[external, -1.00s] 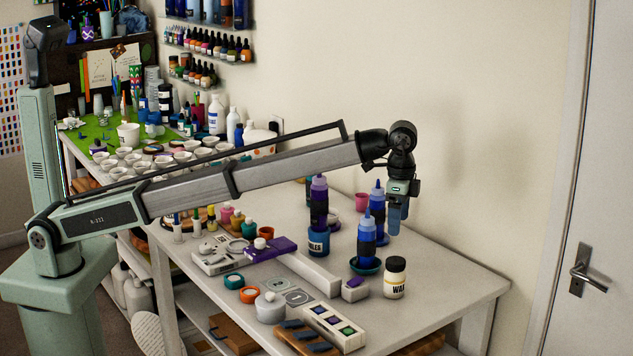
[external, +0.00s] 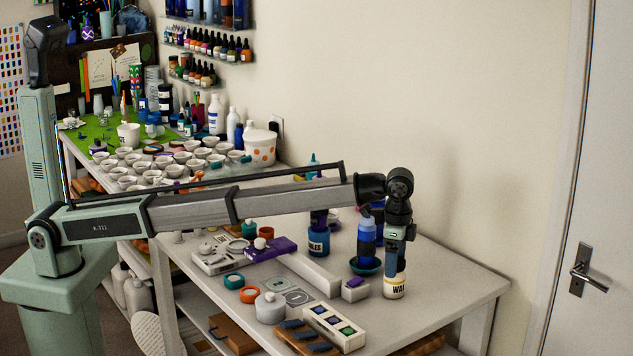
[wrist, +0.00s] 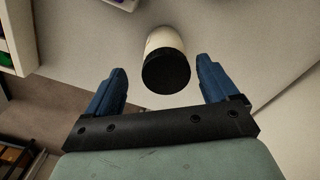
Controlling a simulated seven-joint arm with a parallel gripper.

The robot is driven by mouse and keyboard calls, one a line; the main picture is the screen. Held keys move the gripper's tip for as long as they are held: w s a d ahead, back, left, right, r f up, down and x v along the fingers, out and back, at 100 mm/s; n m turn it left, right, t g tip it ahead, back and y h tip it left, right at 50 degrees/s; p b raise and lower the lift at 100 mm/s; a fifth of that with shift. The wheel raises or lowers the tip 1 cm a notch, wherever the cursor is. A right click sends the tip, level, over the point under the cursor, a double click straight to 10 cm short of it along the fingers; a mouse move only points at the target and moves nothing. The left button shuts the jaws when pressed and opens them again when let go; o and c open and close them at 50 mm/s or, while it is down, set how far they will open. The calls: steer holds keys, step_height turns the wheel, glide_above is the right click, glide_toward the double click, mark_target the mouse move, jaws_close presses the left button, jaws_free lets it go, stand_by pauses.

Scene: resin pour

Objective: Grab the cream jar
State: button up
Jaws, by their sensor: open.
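The cream jar (external: 394,287) has a black lid and a dark-lettered label, and stands upright on the white table near its right front part. My gripper (external: 393,262) is directly above it in the external view and covers its lid. In the wrist view the jar (wrist: 166,65) shows its black lid between and slightly beyond the two blue fingers of my gripper (wrist: 163,88). The fingers are open, with a gap on both sides of the jar. The jar is not gripped.
A small purple-topped box (external: 355,289) and a tray of color squares (external: 334,328) are also left. The table (external: 450,285) is clear right of the jar.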

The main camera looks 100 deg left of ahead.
steer(key=shift+w+a+f, duration=0.1)
steer(key=shift+a+f, duration=0.1)
steer(key=shift+f, duration=1.1)
steer(key=shift+a+f, duration=0.15)
steer(key=shift+f, duration=1.1)
steer(key=shift+c, duration=0.3)
steer(key=c, duration=1.1)
steer(key=shift+r, duration=0.1)
steer(key=shift+c, duration=0.2)
